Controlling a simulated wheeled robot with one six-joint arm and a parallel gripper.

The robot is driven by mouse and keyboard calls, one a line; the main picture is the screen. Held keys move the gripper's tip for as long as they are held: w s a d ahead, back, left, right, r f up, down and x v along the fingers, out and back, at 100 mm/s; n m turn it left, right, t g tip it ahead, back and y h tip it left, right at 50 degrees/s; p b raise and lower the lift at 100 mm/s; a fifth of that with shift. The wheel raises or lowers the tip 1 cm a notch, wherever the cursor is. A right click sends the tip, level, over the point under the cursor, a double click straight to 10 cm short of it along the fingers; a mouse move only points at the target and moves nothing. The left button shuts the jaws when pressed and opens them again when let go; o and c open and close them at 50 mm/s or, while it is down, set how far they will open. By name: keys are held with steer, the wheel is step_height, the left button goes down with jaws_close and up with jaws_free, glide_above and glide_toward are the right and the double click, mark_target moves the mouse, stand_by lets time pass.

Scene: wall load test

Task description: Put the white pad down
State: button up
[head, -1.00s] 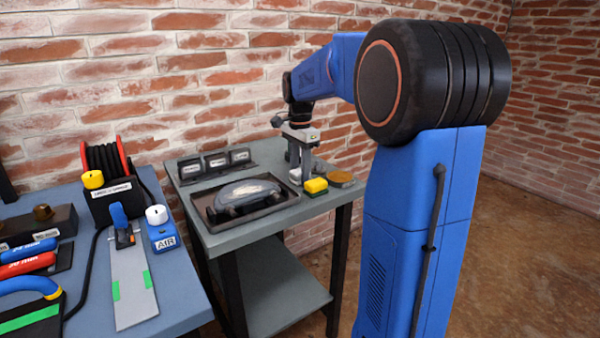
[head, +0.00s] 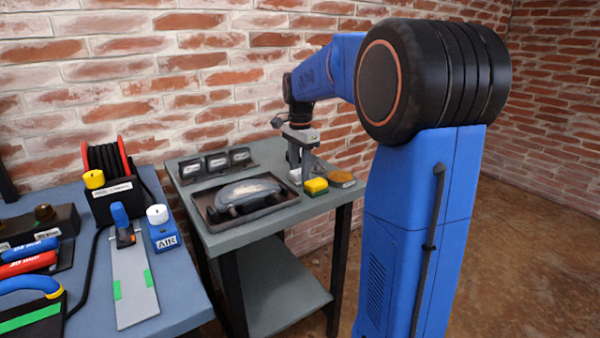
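A small white pad (head: 295,175) shows at the fingertips of my gripper (head: 300,170), low over the right part of the grey table (head: 235,238). The gripper points straight down and its two fingers stand a little apart. The pad is small and partly hidden by the fingers. I cannot tell whether they press on it or whether it rests on the table. A yellow block with a dark underside (head: 315,186) lies just right of and in front of the pad, and a round tan disc (head: 341,178) lies further right.
A dark tray (head: 206,211) holding a curved grey part (head: 250,190) fills the table's front left. A blue bench (head: 190,300) with a cable reel (head: 108,178) and tools is at the left. The brick wall is close behind.

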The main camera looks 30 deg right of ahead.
mark_target(300, 170)
step_height(300, 170, up, 12)
steer(key=s+a+f+n+t, duration=0.1)
steer(key=s+a+f+n, duration=0.2)
steer(key=s+a+n, duration=0.35)
steer(key=s+a+f+n+t, duration=0.1)
steer(key=s+a+f+n, duration=0.25)
steer(key=s, duration=0.65)
steer(key=s+a+f+n+t, duration=0.1)
steer(key=s+a+f+n, duration=0.1)
steer(key=s+f, duration=0.4)
steer(key=s+a+f+n+t, duration=0.1)
steer(key=s+a+f+n, duration=0.2)
steer(key=s+f+n, duration=0.2)
steer(key=s+f, duration=0.1)
steer(key=s, duration=0.2)
steer(key=shift+a+f+n+t, duration=0.3)
steer(key=shift+a+f, duration=0.05)
steer(key=shift+f, duration=0.05)
steer(key=shift+o, duration=0.5)
steer(key=shift+r, duration=0.1)
